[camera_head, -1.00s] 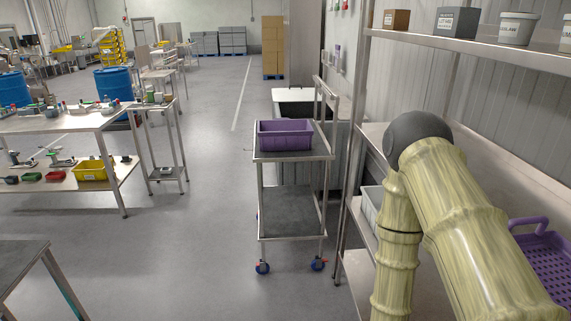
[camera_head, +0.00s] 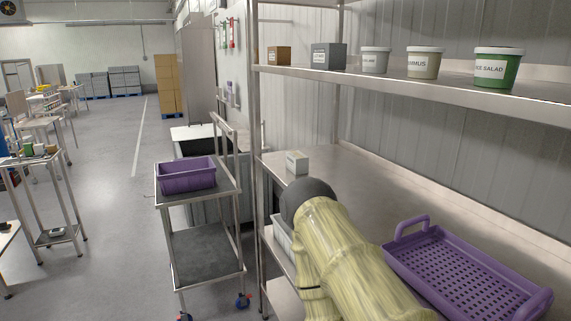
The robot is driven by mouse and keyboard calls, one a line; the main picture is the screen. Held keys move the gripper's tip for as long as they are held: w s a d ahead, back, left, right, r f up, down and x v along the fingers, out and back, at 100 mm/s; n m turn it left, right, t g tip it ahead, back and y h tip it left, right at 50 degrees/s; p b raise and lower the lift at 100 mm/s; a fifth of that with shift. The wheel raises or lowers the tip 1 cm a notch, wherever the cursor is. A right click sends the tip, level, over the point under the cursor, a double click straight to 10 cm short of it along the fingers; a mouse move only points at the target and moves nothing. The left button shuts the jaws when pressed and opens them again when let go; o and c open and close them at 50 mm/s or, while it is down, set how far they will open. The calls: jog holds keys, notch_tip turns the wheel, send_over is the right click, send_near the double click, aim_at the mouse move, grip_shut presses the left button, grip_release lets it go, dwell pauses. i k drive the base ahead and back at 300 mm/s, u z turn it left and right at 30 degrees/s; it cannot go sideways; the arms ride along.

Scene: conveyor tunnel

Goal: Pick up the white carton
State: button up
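A small white carton (camera_head: 297,162) with a printed label stands upright on the middle shelf (camera_head: 355,165), near its far left end. My bamboo-patterned arm with a dark grey rounded joint rises in front of the shelf, just below and right of the carton in the picture. The joint comes close to the carton's lower edge; I cannot tell the gap in depth. My gripper is not in view.
A purple perforated basket (camera_head: 466,275) lies on the same shelf at lower right. Several tubs, including a green tub (camera_head: 497,68), and boxes stand on the upper shelf (camera_head: 400,84). A cart (camera_head: 205,250) with a purple bin (camera_head: 187,176) stands left. Open floor lies further left.

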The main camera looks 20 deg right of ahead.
aim_at(297, 163)
jog(key=u, duration=1.05)
jog(key=i, duration=2.25)
jog(key=z, duration=3.25)
